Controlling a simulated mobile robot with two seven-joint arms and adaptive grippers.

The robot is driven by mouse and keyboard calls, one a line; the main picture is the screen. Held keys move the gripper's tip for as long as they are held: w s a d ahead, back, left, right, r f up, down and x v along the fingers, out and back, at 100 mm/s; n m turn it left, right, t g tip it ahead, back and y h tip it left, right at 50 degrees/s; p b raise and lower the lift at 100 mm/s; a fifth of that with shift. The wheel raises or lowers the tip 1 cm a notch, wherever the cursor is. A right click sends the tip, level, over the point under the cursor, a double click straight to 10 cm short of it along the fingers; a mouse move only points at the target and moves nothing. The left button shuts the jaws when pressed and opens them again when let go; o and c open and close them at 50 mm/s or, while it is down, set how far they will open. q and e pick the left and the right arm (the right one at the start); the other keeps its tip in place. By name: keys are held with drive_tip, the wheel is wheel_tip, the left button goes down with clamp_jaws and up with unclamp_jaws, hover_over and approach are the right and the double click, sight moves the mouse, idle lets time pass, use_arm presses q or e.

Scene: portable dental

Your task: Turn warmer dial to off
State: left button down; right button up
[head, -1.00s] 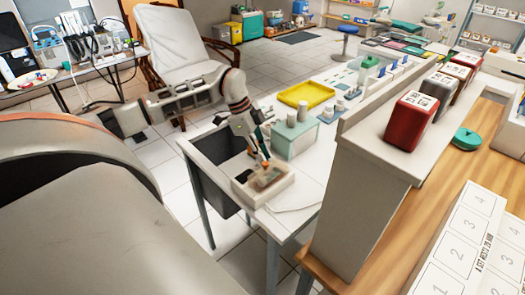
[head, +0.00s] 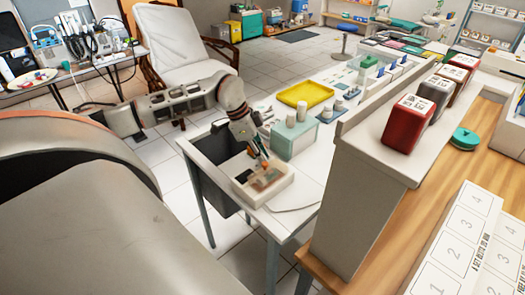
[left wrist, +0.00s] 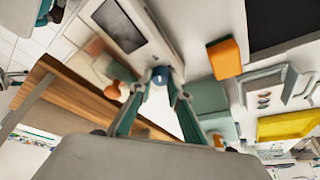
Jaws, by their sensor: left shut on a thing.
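The warmer (head: 246,194) is a small white box with a recessed top, at the near corner of the white table. In the left wrist view, a pale casing with a grey panel, which looks like the warmer (left wrist: 165,48), fills the top middle. A small dark blue dial (left wrist: 160,76) sits at its edge. My left gripper (head: 264,161) points down at the warmer. In the left wrist view, the teal fingers of my left gripper (left wrist: 161,88) close in on both sides of the dial and are shut on it. My right gripper is not in view.
A pale green box (head: 291,142) with white cylinders stands just behind the warmer, beside a yellow tray (head: 306,93). A tall white partition (head: 350,190) bounds the table at right. An orange block (left wrist: 224,58) shows in the left wrist view.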

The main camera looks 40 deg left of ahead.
use_arm(q)
drive_tip(key=c, duration=1.9)
unclamp_jaws()
drive_tip(key=shift+f, duration=0.1)
drive_tip(key=v, duration=0.8)
drive_tip(key=shift+s, duration=0.1)
